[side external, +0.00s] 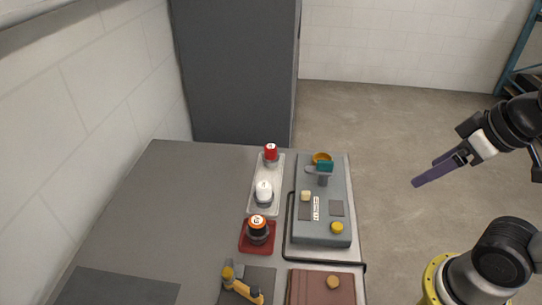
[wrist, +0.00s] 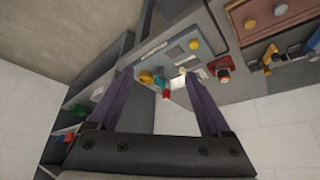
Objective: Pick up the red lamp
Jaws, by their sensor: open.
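The red lamp (side external: 271,152) is a small upright red cap at the far end of a pale narrow plate (side external: 252,207) on the grey table. In the wrist view a small red piece (wrist: 166,94), apparently the same lamp, shows between the fingers, beyond them. My gripper (side external: 416,183) is at the right of the side view, raised and well away from the lamp, with long purple fingers. In the wrist view the fingers (wrist: 159,75) are spread apart with nothing held between them.
A white lamp (side external: 264,192) and an orange-topped black knob on a red base (side external: 257,246) stand nearer. A grey control box (side external: 322,228) with a teal-handled part (side external: 325,167) and a yellow ring (side external: 321,157) stands right of the lamp.

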